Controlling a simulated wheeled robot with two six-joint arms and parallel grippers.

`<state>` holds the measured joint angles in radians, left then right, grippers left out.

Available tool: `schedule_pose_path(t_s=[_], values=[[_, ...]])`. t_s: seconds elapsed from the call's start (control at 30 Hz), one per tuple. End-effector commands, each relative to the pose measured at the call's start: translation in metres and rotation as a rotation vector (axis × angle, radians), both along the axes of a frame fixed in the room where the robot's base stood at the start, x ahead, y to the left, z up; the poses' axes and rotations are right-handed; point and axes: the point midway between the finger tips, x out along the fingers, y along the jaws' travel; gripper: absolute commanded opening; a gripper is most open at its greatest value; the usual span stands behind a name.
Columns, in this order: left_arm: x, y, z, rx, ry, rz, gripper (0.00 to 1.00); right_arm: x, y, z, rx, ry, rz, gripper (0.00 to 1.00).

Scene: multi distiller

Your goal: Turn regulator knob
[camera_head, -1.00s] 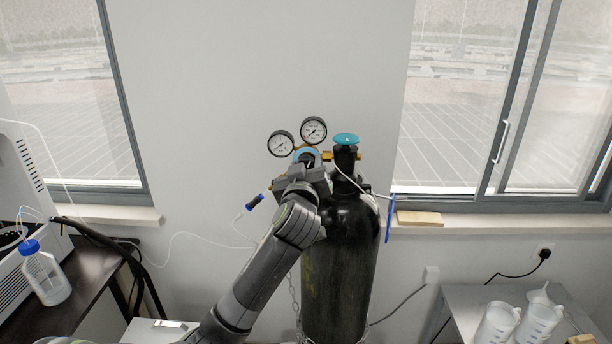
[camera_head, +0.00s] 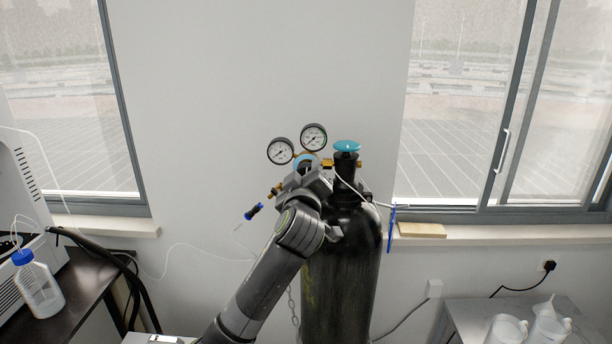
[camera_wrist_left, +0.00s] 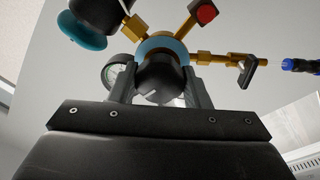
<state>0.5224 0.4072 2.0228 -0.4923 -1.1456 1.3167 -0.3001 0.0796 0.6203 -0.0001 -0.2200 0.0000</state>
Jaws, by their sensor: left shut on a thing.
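The regulator knob (camera_wrist_left: 160,76) is black with a blue ring (camera_wrist_left: 163,45) behind it. In the left wrist view it sits between the two fingers of my left gripper (camera_wrist_left: 160,92), which is shut on it. In the head view my left gripper (camera_head: 307,172) is at the regulator and mostly hides the knob; part of the blue ring shows above it. Two round gauges, a left one (camera_head: 280,151) and a right one (camera_head: 314,137), stand above the regulator. The black gas cylinder (camera_head: 342,270) stands upright with a blue valve handwheel (camera_head: 347,146) on top. My right gripper is not in view.
A blue-tipped fitting with a thin tube (camera_head: 254,211) hangs left of the regulator. A capped bottle (camera_head: 38,285) stands on the dark left bench. White jugs (camera_head: 548,328) stand on the right table. A chain (camera_head: 293,305) hangs beside the cylinder.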

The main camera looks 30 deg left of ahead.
Motion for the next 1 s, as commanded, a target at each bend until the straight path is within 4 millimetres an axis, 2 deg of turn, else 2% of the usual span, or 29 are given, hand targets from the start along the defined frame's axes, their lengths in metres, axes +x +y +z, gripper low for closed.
schedule_pose_path(t_s=[0.17, 0.2, 0.33, 0.73, 0.87, 1.0], values=[[0.0, 0.0, -0.001, -0.001, 0.001, 0.0, 0.2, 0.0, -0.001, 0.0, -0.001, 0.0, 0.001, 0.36], [0.0, 0.0, -0.001, 0.0, 0.002, 0.0, 0.48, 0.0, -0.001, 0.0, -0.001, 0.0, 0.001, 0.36], [0.0, 0.0, 0.0, 0.0, 0.002, 0.0, 0.64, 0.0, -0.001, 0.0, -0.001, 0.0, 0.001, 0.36], [-0.006, -0.005, -0.001, -0.001, 0.0, -0.002, 0.64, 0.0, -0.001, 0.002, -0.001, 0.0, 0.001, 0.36], [-0.022, -0.014, -0.002, -0.002, 0.0, -0.003, 0.64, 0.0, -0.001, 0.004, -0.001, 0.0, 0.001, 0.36], [-0.048, -0.029, -0.005, -0.006, 0.001, -0.004, 0.64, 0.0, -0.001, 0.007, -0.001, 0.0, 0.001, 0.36]])
